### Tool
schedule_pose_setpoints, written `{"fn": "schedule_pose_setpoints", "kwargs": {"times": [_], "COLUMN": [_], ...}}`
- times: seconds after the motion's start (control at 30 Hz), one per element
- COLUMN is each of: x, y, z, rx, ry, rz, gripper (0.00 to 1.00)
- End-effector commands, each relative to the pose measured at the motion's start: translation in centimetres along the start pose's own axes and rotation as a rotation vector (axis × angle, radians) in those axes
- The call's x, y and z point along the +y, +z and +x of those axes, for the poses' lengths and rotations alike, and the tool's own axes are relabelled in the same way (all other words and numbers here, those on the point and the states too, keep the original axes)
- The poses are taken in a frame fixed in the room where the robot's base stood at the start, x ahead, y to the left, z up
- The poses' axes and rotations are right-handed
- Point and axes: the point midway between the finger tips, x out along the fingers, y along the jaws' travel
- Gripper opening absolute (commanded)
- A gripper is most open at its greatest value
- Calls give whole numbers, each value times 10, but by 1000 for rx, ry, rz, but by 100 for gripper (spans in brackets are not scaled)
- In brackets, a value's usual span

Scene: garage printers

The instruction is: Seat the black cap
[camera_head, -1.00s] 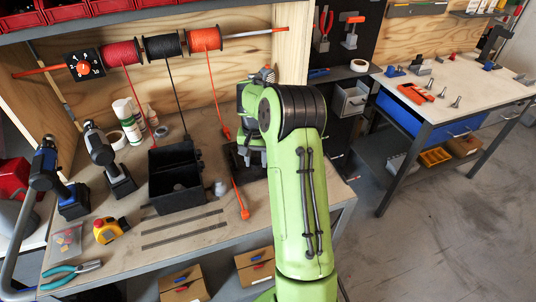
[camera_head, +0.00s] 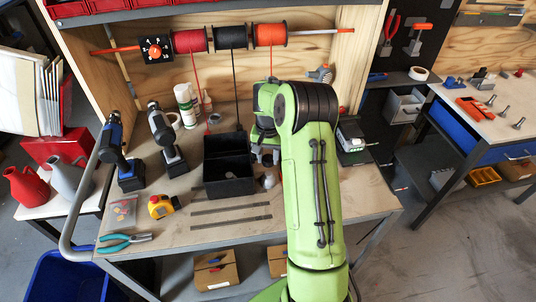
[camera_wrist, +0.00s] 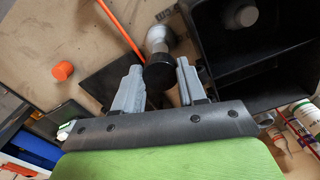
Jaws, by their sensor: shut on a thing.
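My gripper (camera_wrist: 160,88) has its two grey fingers on either side of a black cap (camera_wrist: 158,76) in the wrist view. The cap lies at the end of a grey, rounded piece (camera_wrist: 158,38); I cannot tell if the two are joined or only line up. The grey piece also shows in the head view (camera_head: 268,181), just right of the black bin (camera_head: 228,188) on the workbench.
The two-part black bin (camera_wrist: 215,58) stands close to the right finger and holds a pale round piece. An orange cylinder (camera_wrist: 62,71) and an orange rod (camera_wrist: 120,28) lie to the left. Drills, a tape measure (camera_head: 161,206) and pliers (camera_head: 126,240) occupy the bench's left side.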

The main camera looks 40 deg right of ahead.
Motion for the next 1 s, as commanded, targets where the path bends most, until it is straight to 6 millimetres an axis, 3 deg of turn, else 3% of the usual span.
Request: {"fn": "schedule_pose_setpoints", "kwargs": {"times": [0.1, 0.33, 1.0], "x": [0, 0, 0], "y": [0, 0, 0], "z": [19, 40, 40], "rx": [-2, -1, -1], "ry": [1, 0, 0], "rz": [-1, -2, -1], "gripper": [13, 13, 13]}}
